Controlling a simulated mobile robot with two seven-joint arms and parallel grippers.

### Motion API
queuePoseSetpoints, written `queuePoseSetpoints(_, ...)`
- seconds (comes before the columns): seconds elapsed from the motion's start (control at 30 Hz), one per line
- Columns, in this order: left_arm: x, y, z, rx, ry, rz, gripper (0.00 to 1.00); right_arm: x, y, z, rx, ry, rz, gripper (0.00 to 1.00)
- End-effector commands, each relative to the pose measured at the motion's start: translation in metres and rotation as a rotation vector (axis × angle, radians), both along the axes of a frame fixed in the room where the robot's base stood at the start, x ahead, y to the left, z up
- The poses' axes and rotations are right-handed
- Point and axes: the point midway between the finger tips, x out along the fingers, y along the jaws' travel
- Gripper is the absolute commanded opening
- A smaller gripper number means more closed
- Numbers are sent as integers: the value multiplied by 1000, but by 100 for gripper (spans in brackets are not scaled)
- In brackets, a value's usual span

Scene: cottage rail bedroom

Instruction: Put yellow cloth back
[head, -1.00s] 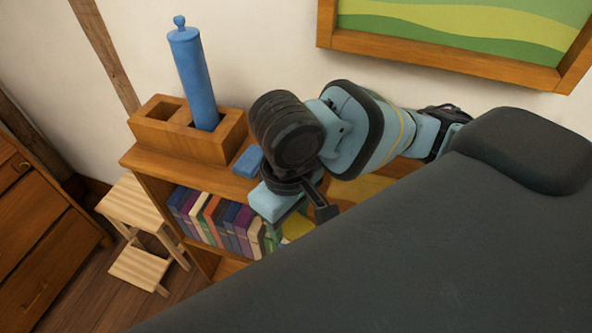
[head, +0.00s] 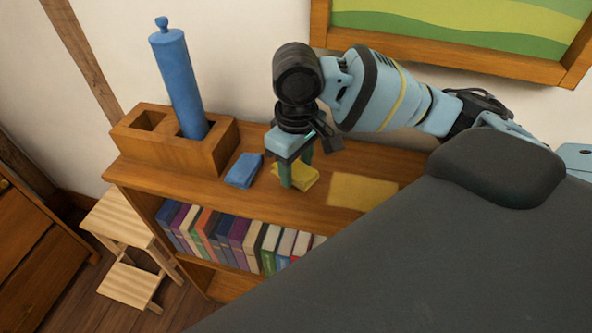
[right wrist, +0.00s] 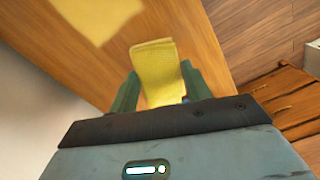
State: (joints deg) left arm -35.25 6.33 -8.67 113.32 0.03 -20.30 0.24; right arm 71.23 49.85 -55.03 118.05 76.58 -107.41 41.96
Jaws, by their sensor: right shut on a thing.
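The yellow cloth (head: 305,176) is a small folded pad, held at the shelf top between the blue cloth and a flat yellow patch (head: 362,192). My right gripper (head: 292,182) points down and is shut on it. In the right wrist view the cloth (right wrist: 157,70) sits between the two green fingers (right wrist: 160,88), its far end sticking out past them. I cannot tell whether the cloth touches the wood. My left gripper is not in view.
The wooden bookcase (head: 225,192) carries a blue folded cloth (head: 244,170) and a wooden block holder (head: 165,148) with a tall blue cylinder (head: 180,85). Books (head: 230,235) fill the shelf below. A step stool (head: 125,230) stands left. A framed picture (head: 450,40) hangs behind.

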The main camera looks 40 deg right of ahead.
Motion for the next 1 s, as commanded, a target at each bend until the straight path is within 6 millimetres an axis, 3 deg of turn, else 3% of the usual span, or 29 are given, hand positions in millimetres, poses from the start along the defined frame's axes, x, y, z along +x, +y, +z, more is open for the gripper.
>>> queuePoseSetpoints(0.2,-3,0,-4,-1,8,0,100,12,-10,-2,-1,0,-5,30)
queuePoseSetpoints(0.43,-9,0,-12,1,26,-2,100,10,-9,-36,-2,0,0,30)
queuePoseSetpoints(0.83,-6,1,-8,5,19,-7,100,10,-8,-38,-1,-3,0,30)
queuePoseSetpoints(0.87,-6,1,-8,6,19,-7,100,10,-8,-38,-1,-3,0,50)
queuePoseSetpoints(1.0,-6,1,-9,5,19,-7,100,10,-8,-39,-1,-3,0,68)
